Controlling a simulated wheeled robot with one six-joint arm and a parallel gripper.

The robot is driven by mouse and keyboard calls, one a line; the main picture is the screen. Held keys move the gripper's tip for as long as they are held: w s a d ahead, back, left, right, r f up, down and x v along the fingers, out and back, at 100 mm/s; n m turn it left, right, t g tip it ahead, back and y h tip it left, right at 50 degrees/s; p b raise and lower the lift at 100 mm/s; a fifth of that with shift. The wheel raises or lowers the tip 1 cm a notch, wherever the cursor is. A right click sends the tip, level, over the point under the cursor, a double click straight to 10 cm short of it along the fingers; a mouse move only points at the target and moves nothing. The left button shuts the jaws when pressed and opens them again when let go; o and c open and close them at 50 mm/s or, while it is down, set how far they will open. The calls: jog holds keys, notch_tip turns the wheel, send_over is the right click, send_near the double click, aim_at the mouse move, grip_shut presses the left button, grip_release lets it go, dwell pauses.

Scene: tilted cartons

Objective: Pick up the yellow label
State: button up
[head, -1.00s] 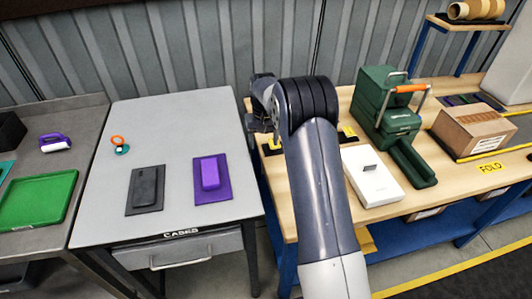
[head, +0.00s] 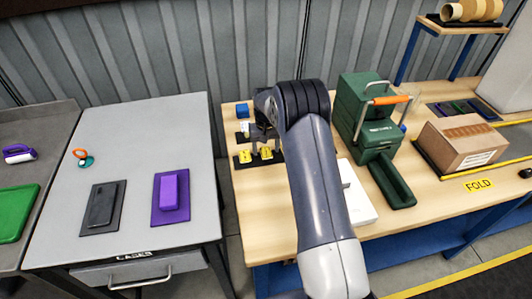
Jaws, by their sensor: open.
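Two small yellow labels with dark marks lie on a black pad (head: 238,165) at the left part of the wooden bench: a left yellow label (head: 244,156) and a right yellow label (head: 266,153). My gripper (head: 265,147) is open, with its fingers pointing down close over the labels. I cannot tell whether the fingers touch either label. My arm hides part of the bench to the right of the pad.
A blue block (head: 242,111) and a small white item (head: 245,129) stand behind the labels. A green machine (head: 365,110), a white box (head: 358,195) and a carton (head: 462,145) stand to the right. The grey table (head: 130,150) holds a black case (head: 101,205) and a purple case (head: 171,192).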

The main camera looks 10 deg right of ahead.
jog(key=shift+f, duration=0.25)
dwell(0.4)
jog(key=c, duration=0.9)
